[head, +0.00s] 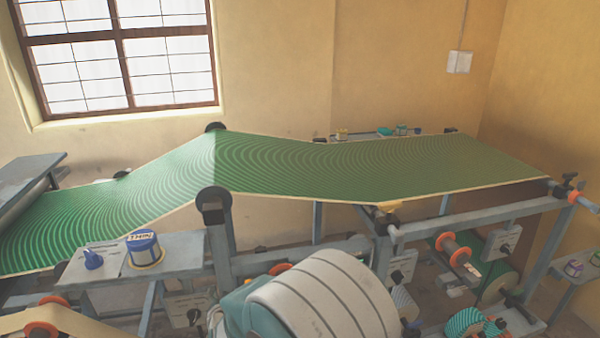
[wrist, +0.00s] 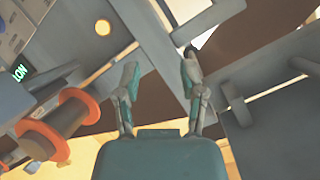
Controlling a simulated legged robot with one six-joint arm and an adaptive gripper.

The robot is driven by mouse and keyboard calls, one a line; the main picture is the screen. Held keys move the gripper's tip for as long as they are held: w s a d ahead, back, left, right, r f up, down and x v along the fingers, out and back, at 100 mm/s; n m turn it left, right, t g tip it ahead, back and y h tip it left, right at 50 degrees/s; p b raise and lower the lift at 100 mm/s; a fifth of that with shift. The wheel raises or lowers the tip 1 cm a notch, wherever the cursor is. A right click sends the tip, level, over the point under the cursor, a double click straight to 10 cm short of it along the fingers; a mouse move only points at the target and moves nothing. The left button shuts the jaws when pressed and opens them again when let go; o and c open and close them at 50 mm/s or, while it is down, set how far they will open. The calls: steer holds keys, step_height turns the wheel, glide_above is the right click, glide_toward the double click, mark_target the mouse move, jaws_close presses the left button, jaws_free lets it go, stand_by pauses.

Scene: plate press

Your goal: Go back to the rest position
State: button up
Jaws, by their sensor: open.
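My gripper (wrist: 160,78) shows in the wrist view with its two teal and grey fingers spread apart and nothing between them. Grey metal beams of the press frame (wrist: 95,68) lie behind the fingers. A roller with orange collars (wrist: 55,128) is to the left of the fingers, apart from them. In the head view, a white and teal link of my arm fills the bottom middle, and I cannot make out the gripper's fingers there.
A green patterned web (head: 270,162) runs across the press over rollers. A grey shelf (head: 185,256) holds a blue and white tin (head: 143,249) and a blue knob (head: 93,259). Another roller with orange collars (head: 462,256) sits at the right. A window is in the wall behind.

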steer(key=s+d+r+n+g, duration=0.1)
steer(key=s+d+r+g, duration=0.15)
steer(key=d+r, duration=0.55)
steer(key=s+d+r+n+g, duration=0.1)
steer(key=s+d+r, duration=0.35)
steer(key=d, duration=0.55)
steer(key=s+d+r+g+h, duration=0.3)
steer(key=s+d+g+h, duration=0.1)
steer(key=s+d, duration=1.2)
steer(key=s, duration=0.2)
steer(key=shift+s+n, duration=0.3)
steer(key=shift+n, duration=0.1)
